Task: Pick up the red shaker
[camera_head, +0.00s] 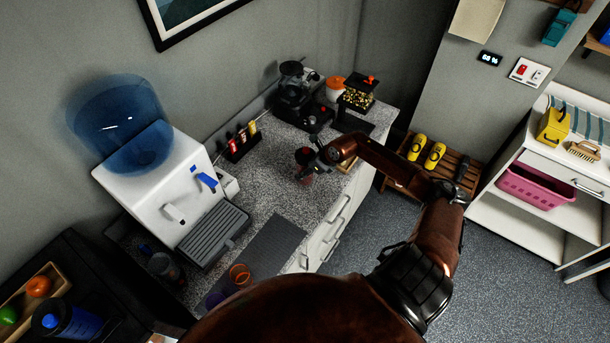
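A shaker with a dark red lid (303,156) and a reddish see-through body stands near the front edge of the speckled grey counter (275,190), around its middle. My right arm reaches in from the right, over the floor and the counter's edge. My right gripper (313,158) is at the shaker's upper part, on its right side. The fingers are dark and small here, so I cannot tell whether they are closed on the shaker or only beside it. My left gripper is not in view.
A white water dispenser (155,190) with a blue bottle stands on the left. A small rack (242,147) holds coloured items near the wall. A dark coffee machine (297,100) stands behind. A dark mat (270,243) and an orange-rimmed cup (240,274) lie nearer.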

